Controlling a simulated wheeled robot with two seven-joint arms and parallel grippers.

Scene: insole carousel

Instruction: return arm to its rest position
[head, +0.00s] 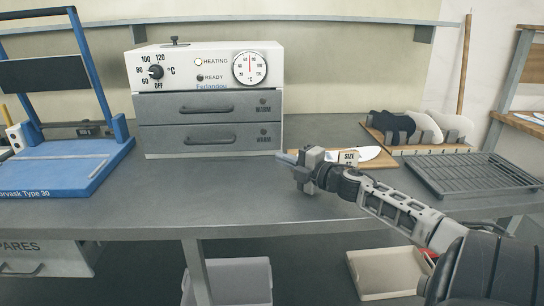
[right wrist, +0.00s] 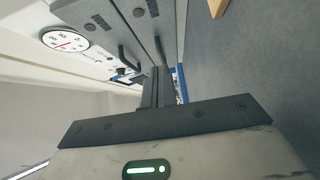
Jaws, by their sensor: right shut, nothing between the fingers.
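My right arm reaches in from the lower right of the head view, over the grey bench. Its gripper (head: 290,158) is at the front right of the white heater, apart from the drawers, and left of the wooden board. It is shut with nothing in it. In the right wrist view the closed fingers (right wrist: 156,85) point toward the heater, which shows tilted with its drawer handles and dial. My left gripper does not show in either view.
The white heater (head: 206,61) has both grey drawers shut. A wooden board (head: 375,163) with a size label and white insole lies behind my gripper. The bench front (head: 215,205) is clear.

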